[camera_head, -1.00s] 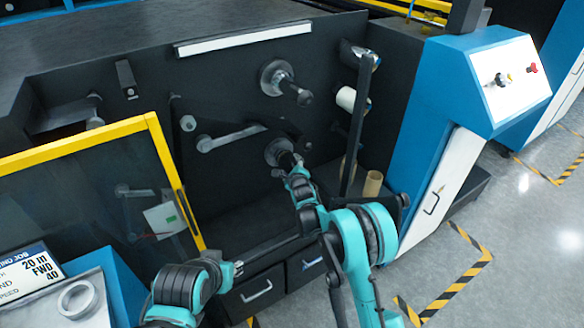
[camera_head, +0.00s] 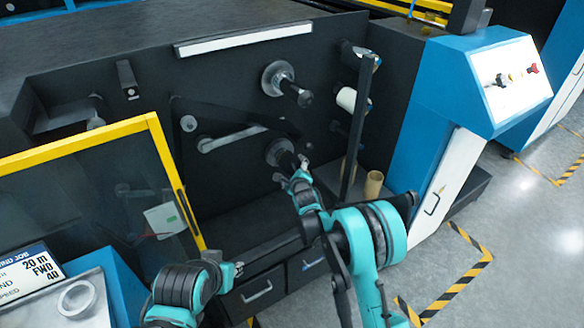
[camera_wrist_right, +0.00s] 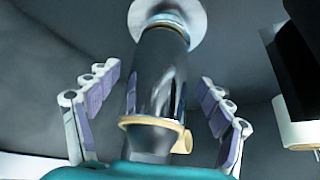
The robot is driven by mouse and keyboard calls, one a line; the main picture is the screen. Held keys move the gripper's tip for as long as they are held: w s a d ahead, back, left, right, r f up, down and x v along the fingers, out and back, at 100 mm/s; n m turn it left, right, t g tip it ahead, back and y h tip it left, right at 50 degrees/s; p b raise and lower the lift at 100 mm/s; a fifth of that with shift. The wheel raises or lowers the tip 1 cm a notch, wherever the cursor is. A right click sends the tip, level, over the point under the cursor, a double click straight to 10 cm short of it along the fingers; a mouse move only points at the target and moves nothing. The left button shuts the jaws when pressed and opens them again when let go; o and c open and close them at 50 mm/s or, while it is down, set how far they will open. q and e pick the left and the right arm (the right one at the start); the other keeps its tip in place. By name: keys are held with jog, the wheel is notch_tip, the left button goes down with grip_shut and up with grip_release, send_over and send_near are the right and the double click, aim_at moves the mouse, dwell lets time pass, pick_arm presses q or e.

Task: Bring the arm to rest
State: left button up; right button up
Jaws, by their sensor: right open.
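My right gripper (camera_head: 291,170) is open at the end of the lower dark spindle (camera_head: 281,152) on the machine's black face. In the right wrist view the open fingers of this gripper (camera_wrist_right: 158,76) stand on both sides of the spindle (camera_wrist_right: 160,75), apart from it. A tan ring with a small tab (camera_wrist_right: 150,122) sits around the spindle's near end. My left gripper (camera_head: 234,270) is low, in front of the drawers; it is too small to tell how its fingers stand.
An upper spindle (camera_head: 289,86) juts out above. A dark upright bar (camera_head: 355,125), a white roll (camera_head: 347,99) and a tan tube (camera_head: 373,184) are to the right. A yellow-framed guard (camera_head: 80,140) and a table with a grey ring (camera_head: 77,300) are at left.

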jog(key=s+d+r+n+g+h, duration=0.1)
jog(key=s+d+r+n+g, duration=0.1)
jog(key=s+d+r+n, duration=0.75)
jog(key=s+d+r+n+g+h, duration=0.15)
jog(key=s+d+r, duration=0.4)
jog(key=s, duration=0.85)
jog(key=s+d+f+n+g, duration=0.1)
jog(key=s+d+n, duration=0.2)
jog(key=s, duration=0.4)
jog(key=s+d+f+n+g, duration=0.1)
jog(key=s+d+f+n, duration=0.1)
jog(key=s+n, duration=0.3)
jog(key=s+d+f+n+g, duration=0.1)
jog(key=s+d+n, duration=0.2)
jog(key=s, duration=0.7)
jog(key=shift+s+d+f+n+h, duration=0.15)
jog(key=shift+s+d+n+h, duration=0.2)
jog(key=shift+n, duration=0.25)
jog(key=shift+w, duration=0.1)
